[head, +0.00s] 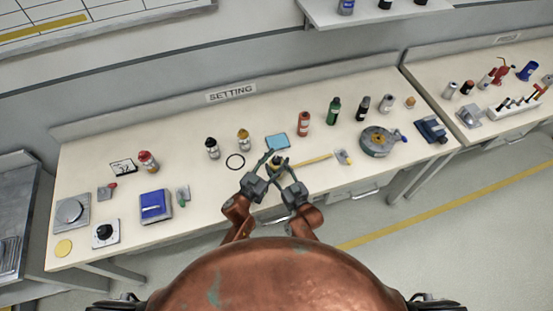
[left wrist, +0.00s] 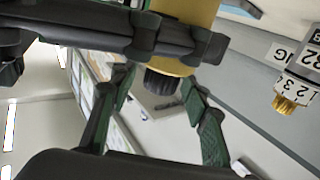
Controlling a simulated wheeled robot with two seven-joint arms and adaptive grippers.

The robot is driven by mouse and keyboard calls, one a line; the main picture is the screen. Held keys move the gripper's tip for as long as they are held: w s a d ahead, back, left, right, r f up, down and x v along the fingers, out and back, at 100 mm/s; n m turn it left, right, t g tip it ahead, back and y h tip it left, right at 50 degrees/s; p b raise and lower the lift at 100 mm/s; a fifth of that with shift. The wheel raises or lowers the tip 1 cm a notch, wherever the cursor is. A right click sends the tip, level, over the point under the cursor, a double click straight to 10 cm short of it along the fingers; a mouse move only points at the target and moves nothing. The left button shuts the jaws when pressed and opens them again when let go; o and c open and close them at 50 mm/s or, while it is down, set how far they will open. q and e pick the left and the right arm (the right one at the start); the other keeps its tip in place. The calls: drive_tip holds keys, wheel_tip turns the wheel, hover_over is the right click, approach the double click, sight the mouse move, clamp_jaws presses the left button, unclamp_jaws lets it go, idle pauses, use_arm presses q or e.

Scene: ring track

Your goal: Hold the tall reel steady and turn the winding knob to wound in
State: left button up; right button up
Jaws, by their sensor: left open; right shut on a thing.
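The reel (left wrist: 182,62) is a yellow cylinder at the top of the left wrist view, with a dark ribbed knob (left wrist: 160,84) on its end. In the head view the reel (head: 277,162) is small and mostly hidden between my grippers. My right gripper (head: 280,169) is shut on the reel; its dark fingers cross the yellow body in the left wrist view. My left gripper (head: 275,155) is open. In the left wrist view its two green-padded fingers (left wrist: 157,85) stand on either side of the knob, with visible gaps.
A round grey-green device (head: 378,142) stands further right. The bench's front middle is clear.

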use_arm(q)
clamp_jaws()
idle(0.5)
drive_tip(key=m+g+h, duration=0.3)
drive_tip(key=g, duration=0.1)
drive_tip(key=m+g+h, duration=0.3)
drive_tip(key=shift+w+g, duration=0.1)
drive_tip(key=shift+g, duration=0.3)
drive_tip(key=shift+f+m+g+h, duration=0.1)
drive_tip(key=shift+m+g+h, duration=0.3)
drive_tip(key=shift+m+g, duration=0.9)
drive_tip(key=shift+m+g+h, duration=0.4)
drive_tip(key=shift+m+g, duration=0.5)
drive_tip(key=shift+g, duration=1.1)
unclamp_jaws()
